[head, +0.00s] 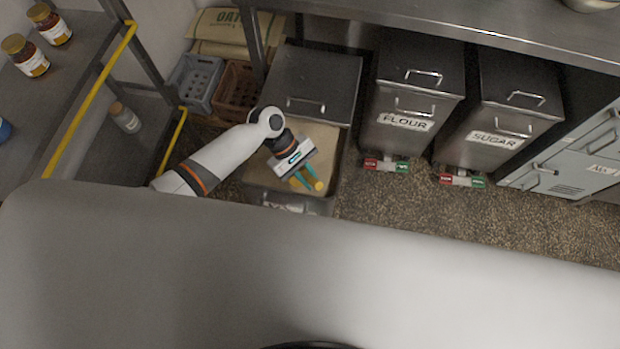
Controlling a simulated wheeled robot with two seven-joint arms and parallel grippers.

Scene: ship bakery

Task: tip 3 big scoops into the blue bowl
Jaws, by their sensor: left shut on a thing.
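My left gripper (306,184) reaches down over an open metal bin (335,180) filled with a pale tan material (264,172). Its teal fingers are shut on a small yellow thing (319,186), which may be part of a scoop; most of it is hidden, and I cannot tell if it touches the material. A blue object (4,130) is cut off at the left edge on the shelf; I cannot tell if it is the blue bowl. My right gripper is not in view.
The open bin's lid (316,82) lies back behind the opening. Closed flour (408,105) and sugar (498,115) bins stand to the right under a metal counter (450,25). Crates (194,82) stand behind left. Jars (26,55) sit on the yellow-edged shelf. The floor at right is clear.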

